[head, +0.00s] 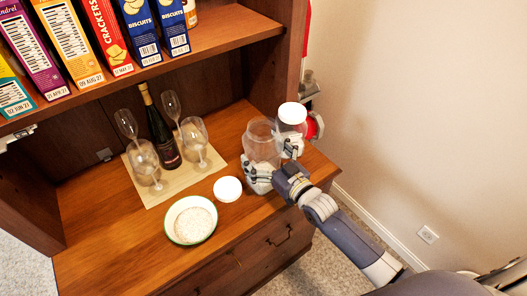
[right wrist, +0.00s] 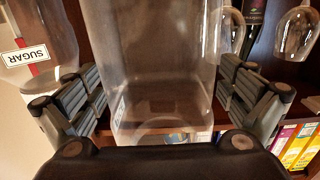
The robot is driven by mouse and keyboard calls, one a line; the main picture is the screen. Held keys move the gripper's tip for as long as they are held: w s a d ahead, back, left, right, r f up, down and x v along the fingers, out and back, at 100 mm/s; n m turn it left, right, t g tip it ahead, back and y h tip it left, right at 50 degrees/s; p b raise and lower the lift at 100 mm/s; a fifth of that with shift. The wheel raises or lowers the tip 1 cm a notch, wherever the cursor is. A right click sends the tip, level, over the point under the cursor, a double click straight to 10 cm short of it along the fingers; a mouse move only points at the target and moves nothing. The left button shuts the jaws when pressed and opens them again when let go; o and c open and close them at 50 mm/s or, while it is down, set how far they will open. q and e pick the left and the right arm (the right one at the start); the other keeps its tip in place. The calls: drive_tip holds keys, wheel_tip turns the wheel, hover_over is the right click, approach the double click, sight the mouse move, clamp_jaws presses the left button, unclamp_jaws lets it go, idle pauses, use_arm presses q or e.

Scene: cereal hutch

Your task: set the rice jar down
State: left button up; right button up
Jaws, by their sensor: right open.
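The rice jar (head: 262,140) is a clear, open-topped jar that looks empty. It appears upright on the right part of the wooden counter, its lower part hidden by my right gripper (head: 275,161). In the right wrist view the jar (right wrist: 155,70) is between the fingers of the open right gripper (right wrist: 163,98), with a gap visible on each side. A loose white lid (head: 228,188) lies on the counter in front of the jar. A white bowl (head: 179,238) holding white rice stands left of the lid. My left gripper is not in view.
A sugar jar with a white lid (head: 292,112) stands close on the right; its label (right wrist: 25,52) shows. A board (head: 150,194) with a dark bottle (head: 162,135) and several glasses is to the left. A shelf of boxes (head: 110,40) hangs above. The front-left counter is clear.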

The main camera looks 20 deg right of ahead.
drive_tip(key=b+v, duration=0.1)
drive_tip(key=v, duration=1.1)
drive_tip(key=shift+r, duration=0.2)
